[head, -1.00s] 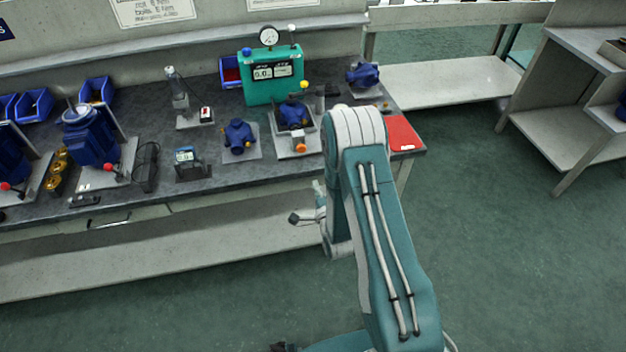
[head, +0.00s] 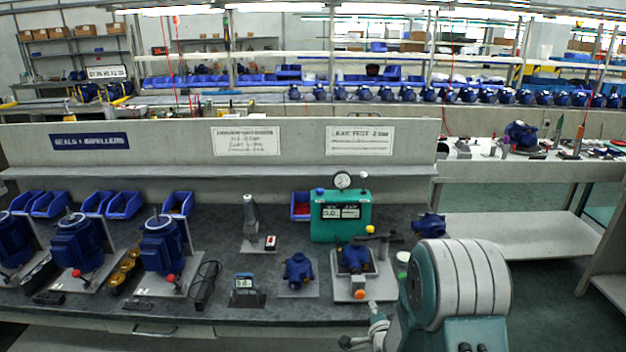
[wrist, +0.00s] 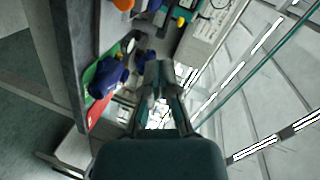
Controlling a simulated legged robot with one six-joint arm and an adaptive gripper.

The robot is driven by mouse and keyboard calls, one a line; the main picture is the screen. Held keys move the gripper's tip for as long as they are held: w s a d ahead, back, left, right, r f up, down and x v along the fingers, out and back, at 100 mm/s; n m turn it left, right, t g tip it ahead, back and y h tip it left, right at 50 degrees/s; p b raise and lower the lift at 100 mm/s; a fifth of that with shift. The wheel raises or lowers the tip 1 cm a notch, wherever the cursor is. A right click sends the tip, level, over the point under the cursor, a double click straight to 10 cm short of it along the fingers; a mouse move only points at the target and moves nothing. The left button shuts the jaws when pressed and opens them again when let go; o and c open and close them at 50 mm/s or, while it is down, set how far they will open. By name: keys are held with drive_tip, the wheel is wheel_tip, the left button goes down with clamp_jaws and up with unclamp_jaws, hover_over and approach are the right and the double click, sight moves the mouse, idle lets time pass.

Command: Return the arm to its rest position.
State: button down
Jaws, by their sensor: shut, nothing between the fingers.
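My arm shows at the lower right of the head view, with its rounded teal and white joint in front of the bench's right end. My gripper (head: 360,338) is small and partly cut off at the bottom edge there, left of that joint and in front of the bench edge. In the wrist view my gripper (wrist: 158,76) points away from the camera, its fingers together and empty. It touches nothing that I can make out.
The bench (head: 220,312) carries a green leak tester (head: 340,230), a blue pump on a fixture (head: 355,260), another blue pump (head: 298,268) and blue motors (head: 162,245). A loose blue pump (head: 428,224) is near the right end. Open floor lies to the right.

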drive_tip(key=s+r+n+g, duration=0.25)
drive_tip(key=s+r, duration=0.25)
drive_tip(key=r, duration=0.3)
drive_tip(key=s+r+n+g, duration=0.2)
drive_tip(key=s+r+n, duration=0.25)
drive_tip(key=r, duration=0.35)
drive_tip(key=s+r+n+g, duration=0.2)
drive_tip(key=s+r+n, duration=0.1)
drive_tip(key=s, duration=0.9)
drive_tip(key=s+r+n+g, duration=0.3)
drive_tip(key=s+r, duration=0.1)
drive_tip(key=s, duration=0.8)
drive_tip(key=shift+a+h, duration=0.3)
